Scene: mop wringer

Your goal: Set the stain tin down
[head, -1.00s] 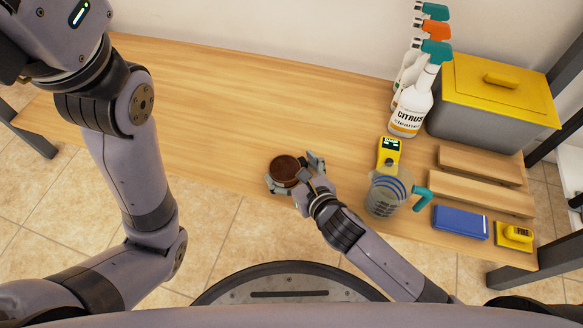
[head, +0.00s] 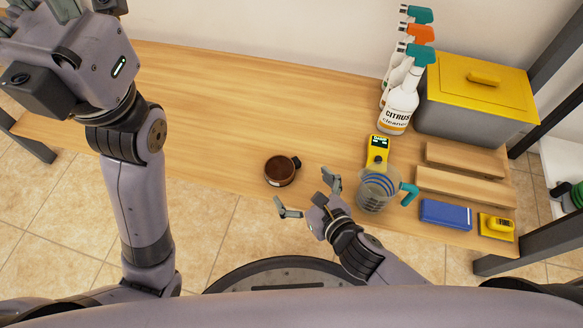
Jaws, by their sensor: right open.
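The stain tin (head: 279,171), round with a dark brown top, stands upright on the wooden table (head: 200,110) near its front edge. A small dark knob or handle shows on its right side. My right gripper (head: 308,197) is open and empty, just in front and to the right of the tin, with its fingers spread and apart from it.
A measuring jug (head: 371,191) with a teal handle stands close to the right of my right gripper. Behind it are a yellow meter (head: 377,150), spray bottles (head: 400,103) and a yellow-lidded box (head: 475,100). Wooden boards (head: 465,187) and a blue block (head: 446,214) lie at right. The table's left half is clear.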

